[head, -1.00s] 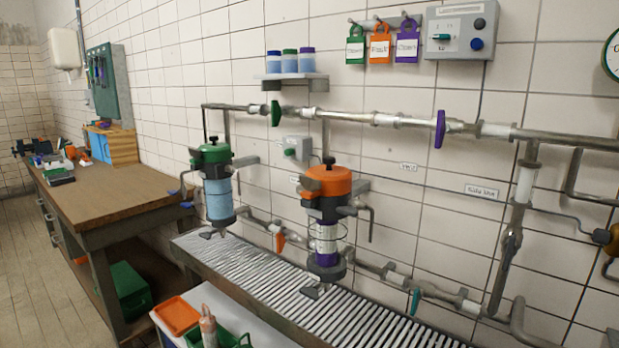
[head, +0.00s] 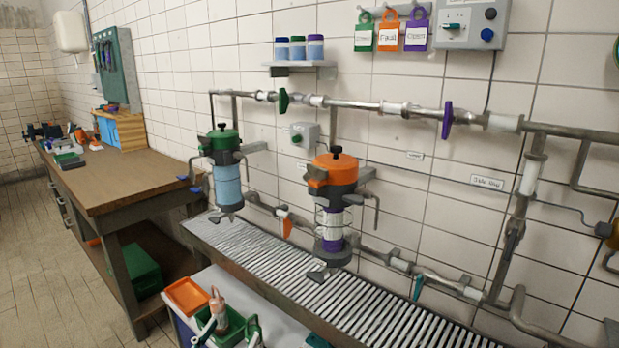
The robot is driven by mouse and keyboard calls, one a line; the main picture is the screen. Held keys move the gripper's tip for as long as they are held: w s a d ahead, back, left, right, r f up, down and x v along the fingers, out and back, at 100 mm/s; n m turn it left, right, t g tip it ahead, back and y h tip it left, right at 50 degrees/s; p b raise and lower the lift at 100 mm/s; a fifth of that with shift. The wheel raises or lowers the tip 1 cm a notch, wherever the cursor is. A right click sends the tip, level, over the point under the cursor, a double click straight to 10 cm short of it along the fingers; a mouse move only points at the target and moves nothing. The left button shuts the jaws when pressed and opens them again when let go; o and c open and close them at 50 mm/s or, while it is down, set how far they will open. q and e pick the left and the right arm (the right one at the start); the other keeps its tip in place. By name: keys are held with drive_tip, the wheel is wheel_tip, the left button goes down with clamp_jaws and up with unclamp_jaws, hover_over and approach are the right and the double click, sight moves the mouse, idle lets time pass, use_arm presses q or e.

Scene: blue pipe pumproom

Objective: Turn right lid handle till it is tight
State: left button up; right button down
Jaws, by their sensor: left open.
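The right filter housing has an orange lid (head: 332,174) with a black knob (head: 336,150) on top. A bent grey handle (head: 376,208) hangs at its right side. The lid sits on the housing; I cannot see how tight it is. The left housing has a green lid (head: 219,140) over a light blue body (head: 228,184). My right gripper does not show clearly.
A slatted grating (head: 365,305) runs under both housings. A cart with an orange tray (head: 187,295) and a green bin stands in front. Pipes with a green valve handle (head: 283,101) and a purple one (head: 447,120) cross the wall. A workbench (head: 125,182) is at left.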

use_arm(q)
drive_tip(key=w+d+r+m+h, duration=0.1)
drive_tip(key=w+d+r+h, duration=0.1)
drive_tip(key=r, duration=0.4)
drive_tip(key=w+d+r+m+h, duration=0.2)
drive_tip(key=w+r+h, duration=0.1)
drive_tip(key=r, duration=0.3)
drive_tip(key=m+g+h+p, duration=0.3)
drive_tip(key=g+p, duration=0.1)
drive_tip(key=g, duration=0.3)
approach(315, 170)
drive_tip(key=d, duration=0.1)
drive_tip(key=x, duration=0.7)
drive_tip(key=shift+w, duration=0.35)
drive_tip(key=c, duration=1.1)
